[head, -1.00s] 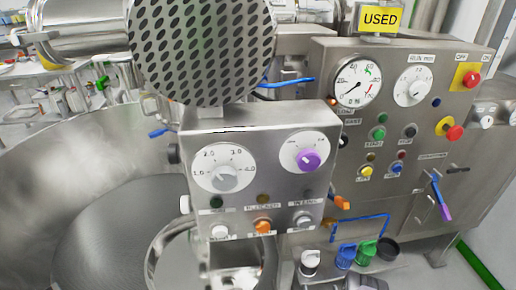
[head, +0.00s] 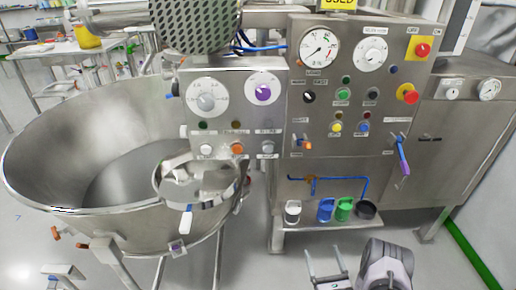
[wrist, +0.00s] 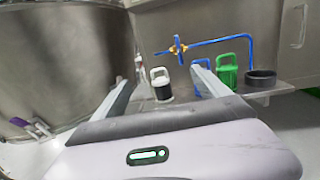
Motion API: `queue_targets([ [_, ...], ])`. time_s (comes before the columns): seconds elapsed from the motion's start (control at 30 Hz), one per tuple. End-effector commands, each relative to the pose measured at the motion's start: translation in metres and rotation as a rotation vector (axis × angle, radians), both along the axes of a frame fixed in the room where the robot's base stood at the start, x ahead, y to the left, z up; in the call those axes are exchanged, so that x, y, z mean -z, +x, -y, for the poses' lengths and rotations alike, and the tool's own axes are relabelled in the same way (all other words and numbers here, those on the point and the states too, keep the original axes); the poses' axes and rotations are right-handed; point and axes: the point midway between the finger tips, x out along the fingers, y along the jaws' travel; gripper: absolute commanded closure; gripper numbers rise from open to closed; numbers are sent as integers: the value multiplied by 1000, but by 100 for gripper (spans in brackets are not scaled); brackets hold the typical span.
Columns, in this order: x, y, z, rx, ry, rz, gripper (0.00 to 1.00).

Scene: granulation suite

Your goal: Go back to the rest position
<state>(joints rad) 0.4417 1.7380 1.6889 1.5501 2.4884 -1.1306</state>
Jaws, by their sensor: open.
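My gripper (head: 322,251) is low at the bottom right of the head view, in front of the steel control cabinet (head: 290,225). Its two fingers are apart with nothing between them. In the wrist view my gripper (wrist: 165,75) also shows open, its fingers pointing toward the shelf under the cabinet. A white-capped bottle (wrist: 161,84) appears between the fingers there, farther off and not held.
A large steel bowl (head: 40,165) stands at left. A small shelf (head: 320,222) holds a white-capped bottle, blue and green containers (head: 343,209) and a black cup (head: 366,210). Open floor lies in front.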

Motion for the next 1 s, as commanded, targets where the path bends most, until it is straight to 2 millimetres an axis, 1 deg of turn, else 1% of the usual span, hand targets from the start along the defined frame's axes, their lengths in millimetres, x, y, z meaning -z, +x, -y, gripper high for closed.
queue_targets([
  [0.03, -19, 11, -9, -52, -6, 23, 15],
  [0.07, -31, 17, -16, -89, -8, 34, 15],
  [0.17, -75, 34, -42, -229, -25, 75, 15],
  [0.2, -97, 40, -55, -296, -37, 95, 15],
  [0.27, -133, 45, -79, -414, -64, 124, 15],
  [0.3, -162, 45, -98, -509, -91, 145, 15],
  [0.37, -210, 37, -132, -675, -150, 176, 15],
  [0.4, -243, 25, -157, -800, -209, 193, 15],
  [0.47, -289, -6, -192, -995, -325, 210, 15],
  [0.5, -314, -33, -211, -1120, -422, 213, 15],
  [0.57, -343, -77, -231, -1284, -590, 210, 15],
  [0.6, -355, -107, -238, -1378, -719, 201, 15],
  [0.67, -368, -150, -240, -1487, -930, 180, 15],
  [0.7, -372, -176, -235, -1537, -1085, 163, 15],
  [0.77, -377, -209, -221, -1575, -1330, 135, 15],
  [0.8, -379, -225, -209, -1570, -1498, 115, 15],
  [0.87, -382, -243, -187, -1531, -1737, 88, 15],
  [0.9, -386, -251, -174, -1486, -1880, 73, 15],
  [1.0, -396, -260, -146, -1350, -2155, 49, 15],
])
